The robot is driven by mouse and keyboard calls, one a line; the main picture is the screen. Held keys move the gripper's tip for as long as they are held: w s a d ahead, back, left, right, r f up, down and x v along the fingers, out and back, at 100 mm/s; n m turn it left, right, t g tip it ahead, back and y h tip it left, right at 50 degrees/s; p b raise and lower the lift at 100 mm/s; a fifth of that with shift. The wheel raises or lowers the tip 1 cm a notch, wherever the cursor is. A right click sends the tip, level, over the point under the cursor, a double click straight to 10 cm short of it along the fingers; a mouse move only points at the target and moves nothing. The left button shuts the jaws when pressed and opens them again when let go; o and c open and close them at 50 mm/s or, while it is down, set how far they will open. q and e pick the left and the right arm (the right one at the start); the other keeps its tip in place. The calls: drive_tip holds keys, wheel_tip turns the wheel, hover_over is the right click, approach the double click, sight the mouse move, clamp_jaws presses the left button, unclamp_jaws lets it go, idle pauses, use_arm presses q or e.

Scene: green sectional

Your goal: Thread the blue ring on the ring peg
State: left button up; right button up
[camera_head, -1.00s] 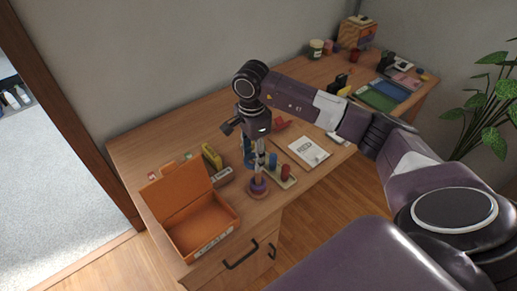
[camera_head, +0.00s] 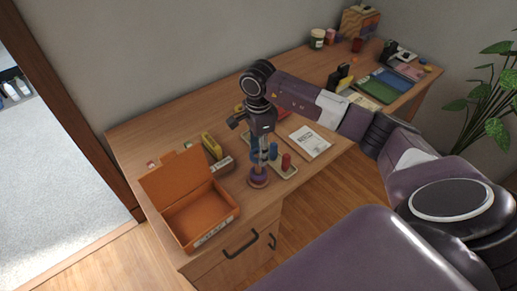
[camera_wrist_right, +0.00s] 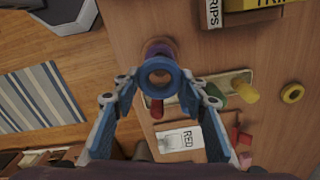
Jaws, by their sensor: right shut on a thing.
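My right gripper (camera_head: 261,160) points down over the desk and is shut on the blue ring (camera_wrist_right: 159,77). In the right wrist view the ring sits between the two fingertips (camera_wrist_right: 160,88), its hole facing the camera. The ring peg (camera_head: 258,182), with purple and orange-brown rings low on it, stands at the desk's front edge just below the gripper. In the right wrist view the peg (camera_wrist_right: 160,47) shows partly behind the blue ring. I cannot tell whether the peg's tip is inside the hole. My left gripper is not in view.
A board with coloured pegs (camera_wrist_right: 240,77) lies close beside the ring peg. An open orange box (camera_head: 203,212) is to the left. A notepad marked RED (camera_head: 309,142) lies to the right. A yellow item (camera_head: 211,146) and a grey block stand behind the box.

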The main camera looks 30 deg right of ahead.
drive_tip(key=shift+f, duration=0.55)
drive_tip(key=shift+f+b, duration=0.75)
drive_tip(key=shift+f, duration=0.3)
drive_tip(key=shift+f+b, duration=1.65)
drive_tip(key=shift+f, duration=0.15)
drive_tip(key=o, duration=0.9)
drive_tip(key=shift+o, duration=0.2)
drive_tip(key=shift+r, duration=0.15)
wheel_tip(320, 180, up, 12)
